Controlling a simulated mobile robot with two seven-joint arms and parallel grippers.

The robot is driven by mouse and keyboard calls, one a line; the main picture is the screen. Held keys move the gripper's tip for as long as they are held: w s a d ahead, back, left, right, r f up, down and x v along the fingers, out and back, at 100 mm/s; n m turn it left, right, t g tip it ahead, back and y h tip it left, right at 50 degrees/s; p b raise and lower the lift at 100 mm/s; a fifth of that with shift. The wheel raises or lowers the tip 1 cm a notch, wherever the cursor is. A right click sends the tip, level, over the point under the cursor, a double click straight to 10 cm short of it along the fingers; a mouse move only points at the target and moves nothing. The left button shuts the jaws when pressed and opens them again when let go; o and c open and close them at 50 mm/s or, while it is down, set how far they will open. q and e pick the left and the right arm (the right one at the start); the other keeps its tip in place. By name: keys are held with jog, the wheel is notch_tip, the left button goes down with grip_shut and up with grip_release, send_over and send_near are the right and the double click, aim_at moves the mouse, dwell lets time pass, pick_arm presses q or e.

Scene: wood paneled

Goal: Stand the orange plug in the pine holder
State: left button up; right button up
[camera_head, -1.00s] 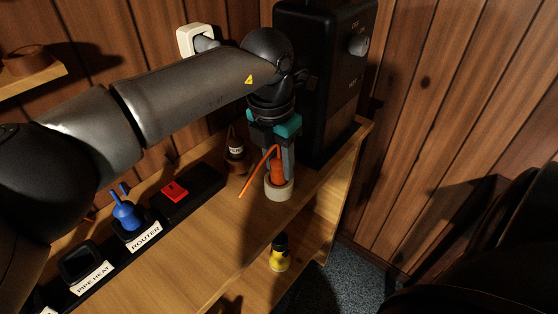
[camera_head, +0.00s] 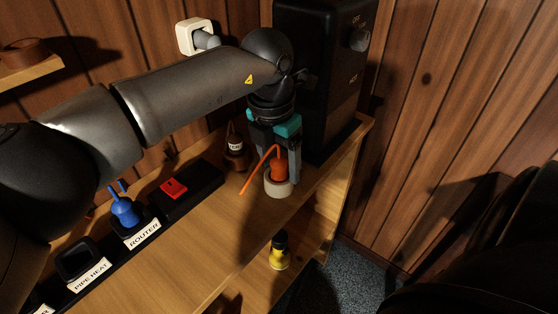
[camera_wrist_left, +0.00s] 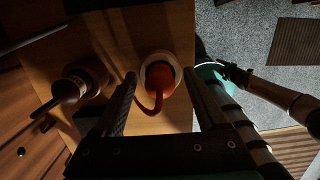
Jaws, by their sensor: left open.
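The orange plug (camera_head: 278,172) stands upright in the pale round pine holder (camera_head: 278,188) near the right end of the wooden shelf. Its orange cord curves out to the left and down. In the left wrist view the plug (camera_wrist_left: 160,77) sits inside the ring of the holder (camera_wrist_left: 174,62). My left gripper (camera_head: 279,160) points down over the plug. Its two fingers (camera_wrist_left: 162,92) are apart on either side of the plug, with gaps showing in the wrist view.
A black power strip with a red switch (camera_head: 173,189) and a blue plug (camera_head: 124,211) lies along the shelf. A tall black box (camera_head: 318,75) stands behind.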

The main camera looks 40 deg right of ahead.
aim_at(279, 159)
pick_arm(q)
jog(key=r, duration=0.4)
jog(key=r+p, duration=0.1)
jog(key=r, duration=0.1)
jog(key=shift+a+r, duration=0.15)
jog(key=shift+a, duration=0.15)
jog(key=r, duration=0.4)
jog(key=shift+s+a+p, duration=0.1)
jog(key=shift+a+p, duration=0.15)
jog(key=shift+p, duration=0.05)
jog(key=r, duration=0.5)
jog(key=shift+s+a+p, duration=0.15)
jog(key=shift+a+p, duration=0.15)
jog(key=shift+a, duration=0.05)
pick_arm(e)
jog(key=shift+s+a+r, duration=0.15)
jog(key=shift+r, duration=0.4)
jog(key=shift+s+a+r, duration=0.1)
jog(key=shift+a+r, duration=0.05)
jog(key=shift+r, duration=0.4)
jog(key=shift+w+d, duration=0.1)
jog(key=shift+w, duration=0.05)
jog(key=shift+d+r, duration=0.1)
jog(key=shift+d, duration=0.15)
